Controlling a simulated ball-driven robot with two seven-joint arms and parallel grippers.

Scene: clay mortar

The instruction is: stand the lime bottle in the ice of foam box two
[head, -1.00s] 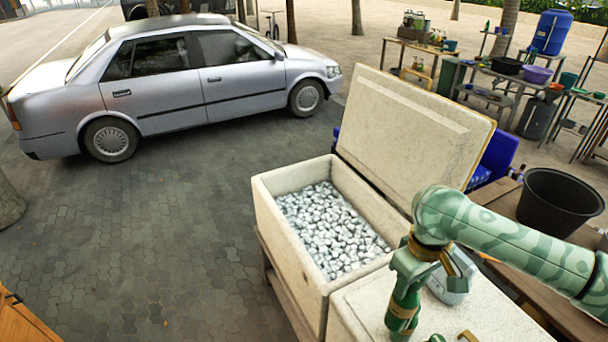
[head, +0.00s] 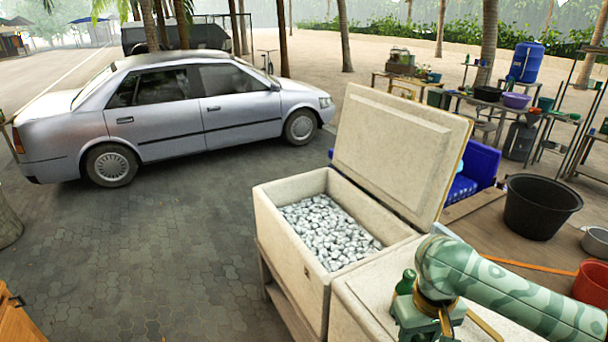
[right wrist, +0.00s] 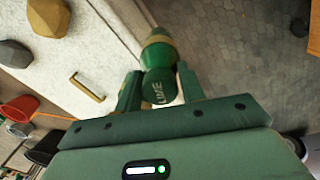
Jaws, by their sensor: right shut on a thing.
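A green bottle (right wrist: 158,60) with gold bands and the word LIME on its near end is between the fingers of my right gripper (right wrist: 158,88), which is shut on it. In the head view only a small green part of the bottle (head: 405,283) shows beside my right gripper (head: 428,322); the rest is hidden. The gripper is over the closed foam box (head: 362,303), to the right of the open foam box (head: 264,212). That open box holds a bed of silvery ice (head: 325,228), and its lid (head: 400,150) stands raised behind it. My left gripper is out of view.
A blue crate (head: 474,172) is behind the lid. A silver car (head: 200,100) is parked at the back left. Open paving (head: 150,250) lies left of the boxes.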

